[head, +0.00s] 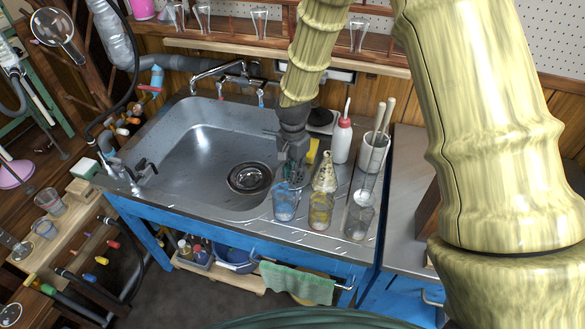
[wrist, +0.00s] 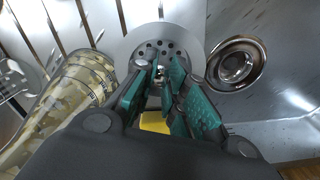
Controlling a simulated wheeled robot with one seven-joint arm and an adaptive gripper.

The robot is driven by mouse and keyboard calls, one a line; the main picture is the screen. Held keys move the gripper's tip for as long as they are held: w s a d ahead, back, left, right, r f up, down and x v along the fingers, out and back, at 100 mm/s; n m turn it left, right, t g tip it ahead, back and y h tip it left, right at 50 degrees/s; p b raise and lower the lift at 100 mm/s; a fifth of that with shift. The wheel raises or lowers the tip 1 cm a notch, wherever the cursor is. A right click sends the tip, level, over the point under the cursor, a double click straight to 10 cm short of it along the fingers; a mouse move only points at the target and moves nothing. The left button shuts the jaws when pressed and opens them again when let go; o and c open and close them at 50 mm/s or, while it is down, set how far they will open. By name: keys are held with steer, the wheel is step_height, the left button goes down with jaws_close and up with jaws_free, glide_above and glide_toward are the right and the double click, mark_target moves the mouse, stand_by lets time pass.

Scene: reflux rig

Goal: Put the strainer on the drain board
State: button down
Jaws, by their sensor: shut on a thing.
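The strainer (wrist: 131,47) is a round metal disc with holes around its middle, seen in the wrist view. My gripper (wrist: 166,78) is shut on the small knob at its centre. In the head view my gripper (head: 294,172) points down near the sink's right edge, behind a blue-tinted beaker; the strainer is mostly hidden there. The drain board (head: 341,188) is the grooved steel surface right of the sink. In the wrist view the strainer overlaps the border between the grooves and the basin. I cannot tell whether it touches the board.
The sink (head: 190,160) has a round drain (head: 249,178). Close to my gripper stand a blue-tinted beaker (head: 286,205), an amber beaker (head: 321,212), a camouflage-patterned flask (head: 325,175) and a yellow block (head: 312,151). A wash bottle (head: 342,142) and a pestle pot (head: 373,155) stand behind.

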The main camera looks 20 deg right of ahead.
steer(key=shift+f, duration=0.25)
steer(key=c, duration=1.4)
jaws_free()
steer(key=shift+o, duration=0.2)
steer(key=shift+w+r, duration=0.1)
steer(key=shift+r, duration=0.05)
step_height(320, 180, up, 12)
